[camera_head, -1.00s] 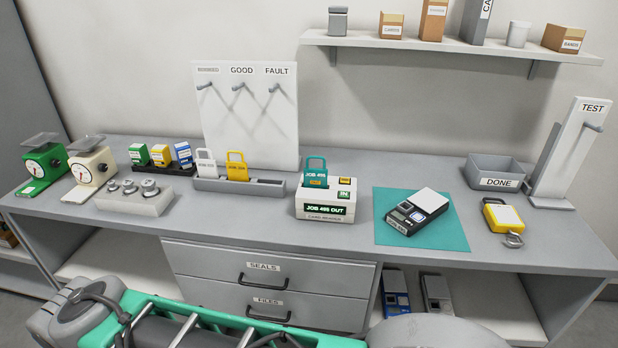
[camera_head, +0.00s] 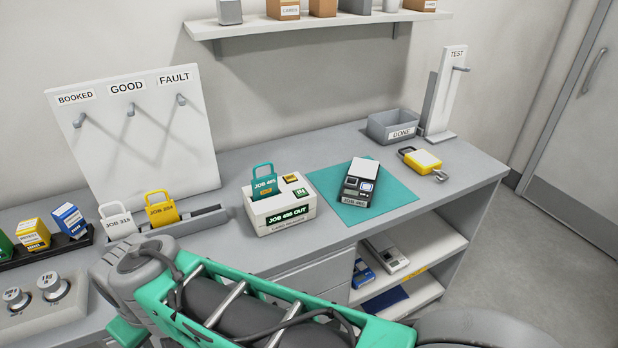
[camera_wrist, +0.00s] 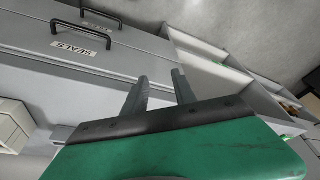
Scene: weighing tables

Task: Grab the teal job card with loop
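The teal job card with loop (camera_head: 265,183) stands upright in the slot of the white card reader (camera_head: 285,218). Its loop points up, and the reader's display reads JOB 495 OUT. In the wrist view my gripper (camera_wrist: 163,88) has its two fingers apart with nothing between them. It is in front of the table's drawers, and the card is not in that view. My gripper's fingers do not show in the head view; only my arm crosses its lower part.
A white card and a yellow card (camera_head: 161,208) stand in a grey rack left of the reader. A scale (camera_head: 357,190) sits on a teal mat (camera_head: 398,194) to the right. A DONE tray (camera_head: 376,128) and a yellow padlock-like item (camera_head: 421,160) are farther right. A SEALS drawer (camera_wrist: 105,58) faces the gripper.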

